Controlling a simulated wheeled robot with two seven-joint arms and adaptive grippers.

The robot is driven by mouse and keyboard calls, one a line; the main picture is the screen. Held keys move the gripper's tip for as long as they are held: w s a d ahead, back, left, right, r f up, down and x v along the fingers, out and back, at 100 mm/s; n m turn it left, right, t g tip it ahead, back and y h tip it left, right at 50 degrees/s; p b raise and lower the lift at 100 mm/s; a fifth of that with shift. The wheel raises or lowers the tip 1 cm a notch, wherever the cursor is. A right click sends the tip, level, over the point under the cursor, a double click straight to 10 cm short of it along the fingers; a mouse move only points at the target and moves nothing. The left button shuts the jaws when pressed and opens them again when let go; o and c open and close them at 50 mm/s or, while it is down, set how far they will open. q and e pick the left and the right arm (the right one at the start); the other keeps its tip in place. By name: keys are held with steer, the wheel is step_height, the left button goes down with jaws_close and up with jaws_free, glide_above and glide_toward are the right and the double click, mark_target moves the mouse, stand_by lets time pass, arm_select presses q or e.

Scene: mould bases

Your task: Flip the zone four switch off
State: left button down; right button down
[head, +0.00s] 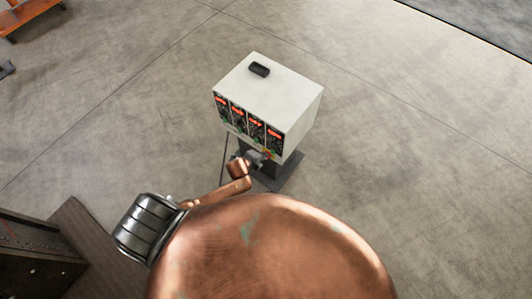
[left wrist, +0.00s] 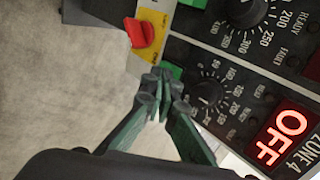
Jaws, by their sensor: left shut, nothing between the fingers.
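The white control box (head: 285,88) stands on a dark pedestal, with a row of dark zone panels on its front. In the left wrist view the zone 4 display (left wrist: 283,138) glows red and reads OFF. A green switch (left wrist: 171,70) beside the zone 4 dial is partly hidden by my fingertips. My left gripper (left wrist: 160,84) is shut and empty, its tips at this switch; I cannot tell whether they touch it. In the head view my left gripper (head: 257,158) is at the lower front of the box. My right gripper is not in view.
A red rotary knob (left wrist: 142,34) on a yellow plate sits close to the fingertips. The zone 4 dial (left wrist: 209,92) is just right of them. A small black object (head: 259,69) lies on the box top.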

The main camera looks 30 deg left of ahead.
arm_select(q)
steer(key=s+a+r, duration=0.1)
steer(key=s+r, duration=0.3)
steer(key=s, duration=0.4)
steer(key=shift+s+a+r, duration=0.2)
steer(key=shift+a+r, duration=0.05)
steer(key=shift+r, duration=0.15)
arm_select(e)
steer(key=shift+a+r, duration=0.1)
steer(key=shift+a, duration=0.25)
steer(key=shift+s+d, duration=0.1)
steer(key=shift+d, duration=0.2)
